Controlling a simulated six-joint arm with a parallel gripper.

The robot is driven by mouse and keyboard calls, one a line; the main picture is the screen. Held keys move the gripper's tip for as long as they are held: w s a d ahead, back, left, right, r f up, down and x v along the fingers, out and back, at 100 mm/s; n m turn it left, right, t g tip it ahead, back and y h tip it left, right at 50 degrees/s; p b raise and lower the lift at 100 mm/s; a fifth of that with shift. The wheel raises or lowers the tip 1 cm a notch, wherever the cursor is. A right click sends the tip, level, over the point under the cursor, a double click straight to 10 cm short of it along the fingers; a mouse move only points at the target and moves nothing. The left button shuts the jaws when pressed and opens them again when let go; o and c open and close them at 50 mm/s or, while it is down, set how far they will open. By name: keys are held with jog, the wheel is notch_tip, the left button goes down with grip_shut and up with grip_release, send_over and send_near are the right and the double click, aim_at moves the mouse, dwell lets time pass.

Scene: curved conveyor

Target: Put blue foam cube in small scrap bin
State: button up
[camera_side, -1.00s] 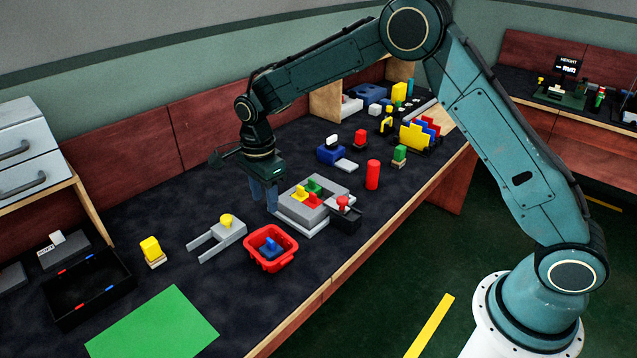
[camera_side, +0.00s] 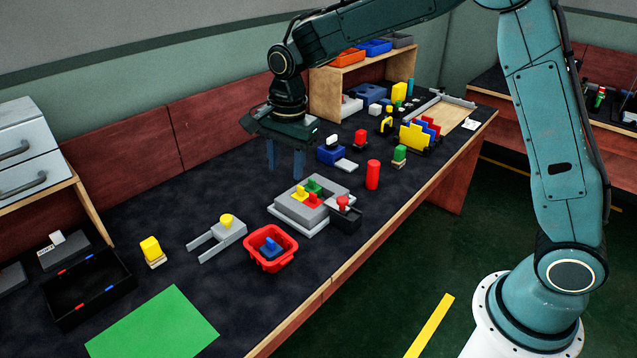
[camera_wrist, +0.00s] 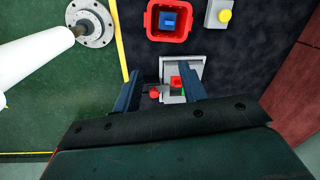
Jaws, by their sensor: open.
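A small red bin (camera_side: 289,258) stands near the front edge of the bench; it also shows at the top of the wrist view (camera_wrist: 185,36). A blue piece (camera_side: 269,249) sits inside it and looks square from above in the wrist view (camera_wrist: 169,19). I cannot tell for sure that it is the foam cube. My gripper (camera_side: 285,172) is open and empty above the bench, behind the grey fixture and well apart from the bin. In the wrist view its two fingers (camera_wrist: 160,77) point toward the bin side, with the fixture showing between and beyond them.
The grey fixture (camera_side: 289,214) with coloured pegs and a dark block with a red knob (camera_side: 345,216) stand beside the bin. A red cylinder (camera_side: 373,175) and a blue block with a white top (camera_side: 330,154) are to the right. A grey fork-shaped piece (camera_side: 212,240) lies left.

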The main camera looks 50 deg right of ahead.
jog(key=s+d+r+n+t, duration=0.1)
jog(key=s+d+r+n, duration=0.25)
jog(key=s+r, duration=0.35)
jog(key=s+d+r+n+t, duration=0.1)
jog(key=s+d+n, duration=0.1)
jog(key=s+n, duration=0.4)
jog(key=s+d+r+n+t, duration=0.2)
jog(key=s+n, duration=0.4)
jog(key=s, duration=1.1)
